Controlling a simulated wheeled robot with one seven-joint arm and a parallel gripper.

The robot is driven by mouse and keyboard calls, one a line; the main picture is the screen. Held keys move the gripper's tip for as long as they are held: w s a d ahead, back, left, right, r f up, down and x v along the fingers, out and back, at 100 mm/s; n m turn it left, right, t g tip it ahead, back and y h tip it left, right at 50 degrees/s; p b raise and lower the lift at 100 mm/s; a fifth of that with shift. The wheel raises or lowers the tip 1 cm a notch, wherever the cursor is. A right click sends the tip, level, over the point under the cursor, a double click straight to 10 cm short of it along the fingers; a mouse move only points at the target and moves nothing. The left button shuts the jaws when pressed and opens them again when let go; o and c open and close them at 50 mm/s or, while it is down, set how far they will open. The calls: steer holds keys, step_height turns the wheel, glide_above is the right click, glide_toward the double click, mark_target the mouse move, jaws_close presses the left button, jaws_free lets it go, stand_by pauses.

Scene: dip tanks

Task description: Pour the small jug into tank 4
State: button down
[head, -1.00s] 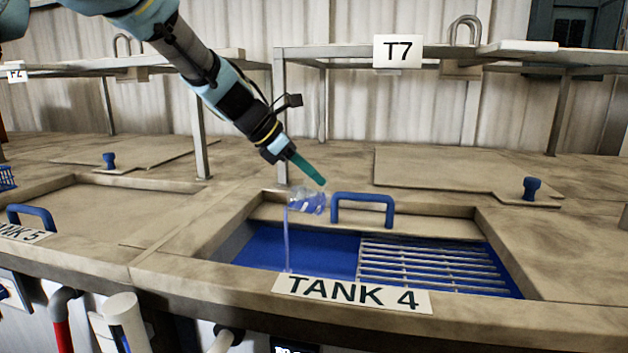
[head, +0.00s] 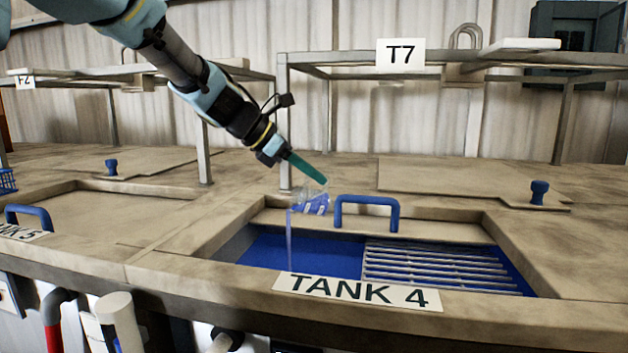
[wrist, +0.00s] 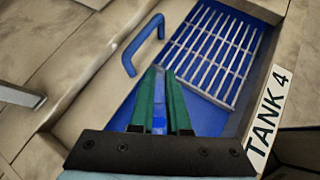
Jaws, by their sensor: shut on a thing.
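The small jug (head: 311,201) is clear, with blue liquid in it, and is tilted in the head view. My gripper (head: 322,182) is shut on it with its green fingers, above the left part of tank 4. A thin pale blue stream runs from the jug's left side down into the tank. Tank 4 (head: 320,246) is open, with blue inside on the left and a metal rack (head: 435,268) on the right. Its label (head: 357,291) is on the front rim. In the wrist view, the gripper (wrist: 160,100) points down over the tank; the jug is mostly hidden between the fingers.
A blue handle (head: 366,203) stands at the tank's back edge, just right of the jug. A metal shelf marked T7 (head: 400,54) stands behind. Tank 5 lies to the left, covered, with its own blue handle (head: 28,216).

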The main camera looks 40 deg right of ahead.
steer(key=shift+w+a+f+g+h+b, duration=0.15)
steer(key=shift+a+h+b, duration=0.25)
steer(key=shift+b, duration=1.1)
steer(key=shift+w+a+g+h+b, duration=0.25)
steer(key=shift+h+b, duration=0.3)
steer(key=shift+b, duration=1)
steer(key=shift+w+a+f+g+h+b, duration=0.15)
steer(key=shift+a+h+b, duration=0.25)
steer(key=shift+b, duration=1.1)
steer(key=shift+w+a+r+g+h+b, duration=0.1)
steer(key=shift+w+a+g+h+b, duration=0.3)
steer(key=shift+b, duration=1.1)
steer(key=shift+w+a+r+g+h+b, duration=0.1)
steer(key=shift+a+g+h+b, duration=0.3)
steer(key=shift+h+b, duration=0.8)
steer(key=shift+w+a+r+g+h+b, duration=0.1)
steer(key=shift+w+a+g+h+b, duration=0.3)
steer(key=shift+b, duration=1.4)
steer(key=shift+s+a+b, duration=0.1)
steer(key=shift+a+b, duration=0.2)
steer(key=shift+b, duration=0.1)
steer(key=shift+r+p, duration=0.25)
steer(key=shift+p, duration=0.95)
steer(key=shift+n+p, duration=0.3)
steer(key=shift+p, duration=0.8)
steer(key=shift+y+p, duration=0.25)
steer(key=shift+p, duration=0.2)
